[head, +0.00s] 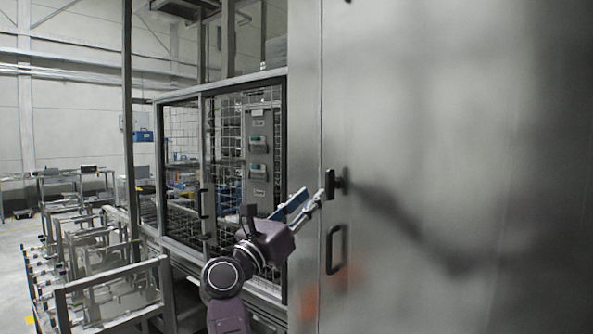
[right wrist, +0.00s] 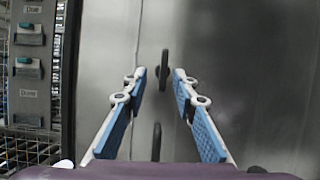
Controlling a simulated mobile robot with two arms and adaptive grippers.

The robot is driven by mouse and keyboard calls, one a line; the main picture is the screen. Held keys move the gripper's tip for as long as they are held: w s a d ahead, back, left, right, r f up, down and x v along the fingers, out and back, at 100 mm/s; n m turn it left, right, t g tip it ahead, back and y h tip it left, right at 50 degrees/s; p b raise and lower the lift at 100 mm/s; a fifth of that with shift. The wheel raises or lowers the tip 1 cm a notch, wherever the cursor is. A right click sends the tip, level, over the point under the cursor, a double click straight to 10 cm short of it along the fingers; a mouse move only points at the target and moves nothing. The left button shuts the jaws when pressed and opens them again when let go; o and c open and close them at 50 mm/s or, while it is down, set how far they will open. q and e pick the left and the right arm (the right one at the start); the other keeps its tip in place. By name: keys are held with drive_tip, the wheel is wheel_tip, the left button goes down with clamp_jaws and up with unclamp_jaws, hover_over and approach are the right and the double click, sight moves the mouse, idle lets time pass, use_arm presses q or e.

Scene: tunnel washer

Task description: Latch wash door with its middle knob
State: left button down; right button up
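The wash door is a large grey metal panel (head: 440,130) filling the right of the head view; it also fills much of the right wrist view (right wrist: 240,60). A black knob (head: 330,184) stands upright on the panel near its left edge. In the right wrist view the knob (right wrist: 163,70) appears between and slightly beyond my fingertips. My right gripper (head: 312,200) is open, its blue-padded fingers apart, close to the knob; contact cannot be told. In the right wrist view the open gripper (right wrist: 157,78) is empty. My left gripper is not in view.
A black pull handle (head: 337,249) sits below the knob. Left of the panel is a mesh-windowed enclosure (head: 180,140) with a control box (head: 259,150) behind it. Metal frame carts (head: 110,285) stand at the lower left. Floor shows at far left.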

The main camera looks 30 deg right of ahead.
sight(327, 182)
drive_tip(key=shift+m, duration=0.3)
drive_tip(key=p+x, duration=0.1)
drive_tip(key=x, duration=0.1)
drive_tip(key=p+x, duration=0.1)
drive_tip(key=x, duration=0.1)
drive_tip(key=p+x, duration=0.1)
drive_tip(key=x, duration=0.2)
drive_tip(key=shift+s+d+r+p, duration=0.1)
drive_tip(key=shift+s+r+p, duration=0.05)
drive_tip(key=shift+s+p, duration=0.2)
drive_tip(key=shift+w+d+r, duration=0.15)
drive_tip(key=shift+w+d, duration=0.1)
drive_tip(key=shift+d, duration=0.4)
drive_tip(key=shift+c, duration=0.3)
clamp_jaws()
